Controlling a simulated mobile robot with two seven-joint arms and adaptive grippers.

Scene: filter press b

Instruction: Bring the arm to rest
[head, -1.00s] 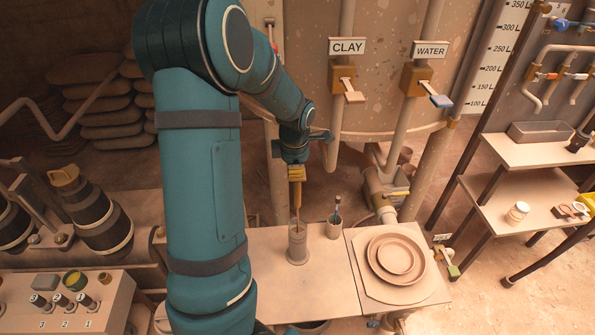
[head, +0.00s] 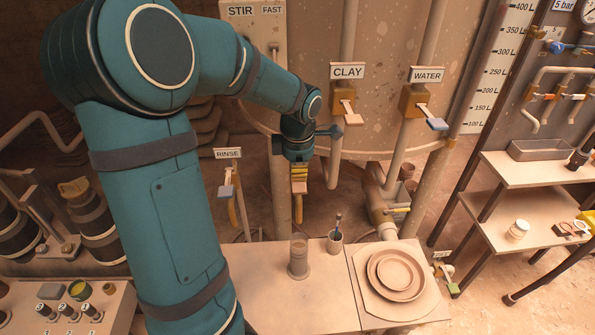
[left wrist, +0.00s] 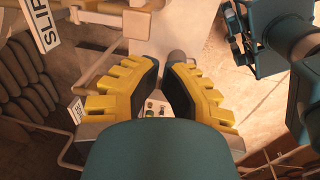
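My left arm crosses the head view from the lower left. Its gripper (head: 300,188) hangs fingers-down in front of the tank, above and behind the worktop. In the left wrist view, the two yellow fingers with dark pads (left wrist: 164,68) stand apart with a gap and nothing held between them. On the worktop below stand a grey-brown cylindrical cup (head: 298,260) and a smaller cup with a blue-tipped tool (head: 335,240). My right gripper does not show.
The CLAY lever (head: 350,112), WATER lever (head: 430,115) and RINSE lever (head: 228,190) are near the arm. Round dishes (head: 395,275) lie on a board at the right of the worktop. Shelves (head: 520,200) stand farther right. Numbered switches (head: 68,305) sit at the lower left.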

